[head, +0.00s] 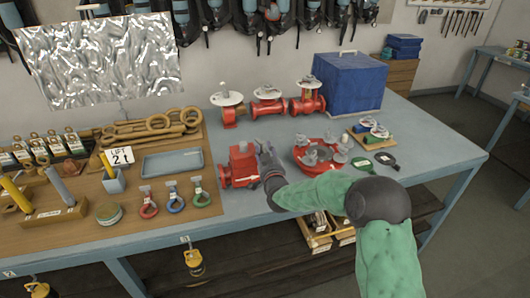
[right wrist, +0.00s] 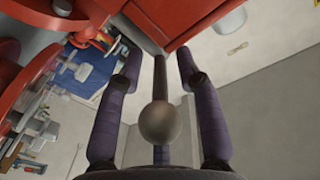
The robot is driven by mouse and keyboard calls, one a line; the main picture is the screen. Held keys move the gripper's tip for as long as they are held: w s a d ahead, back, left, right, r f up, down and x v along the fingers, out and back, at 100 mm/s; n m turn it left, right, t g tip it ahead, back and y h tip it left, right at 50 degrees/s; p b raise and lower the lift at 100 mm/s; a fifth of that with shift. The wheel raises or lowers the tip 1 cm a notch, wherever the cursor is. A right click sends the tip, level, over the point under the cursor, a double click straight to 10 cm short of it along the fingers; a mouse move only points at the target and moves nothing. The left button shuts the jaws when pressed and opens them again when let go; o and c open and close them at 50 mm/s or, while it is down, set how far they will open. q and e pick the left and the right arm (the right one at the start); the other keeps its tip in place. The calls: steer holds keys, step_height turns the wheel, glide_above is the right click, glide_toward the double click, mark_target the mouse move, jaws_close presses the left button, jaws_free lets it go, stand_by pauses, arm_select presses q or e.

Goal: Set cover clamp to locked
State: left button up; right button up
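A red block-shaped device (head: 240,168) stands on the blue-grey table, left of my right gripper (head: 268,165). In the right wrist view its red body (right wrist: 205,18) fills the top. A dark lever with a round brownish ball knob (right wrist: 160,122) sticks out from it towards the camera; I take this to be the cover clamp. The purple-grey fingers of my right gripper (right wrist: 160,85) stand spread on both sides of the lever, with gaps between them and it. Whether the clamp is locked cannot be told. My left gripper is not in view.
A round red assembly with grey fittings (head: 310,172) sits to the right, behind my right arm. Red valves (head: 268,103) stand at the back beside a blue box (head: 345,85). Three coloured shackles (head: 174,200) lie left. A bare strip of table is in front of the device.

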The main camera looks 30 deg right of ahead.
steer(key=shift+w, duration=0.1)
jaws_close()
stand_by(0.3)
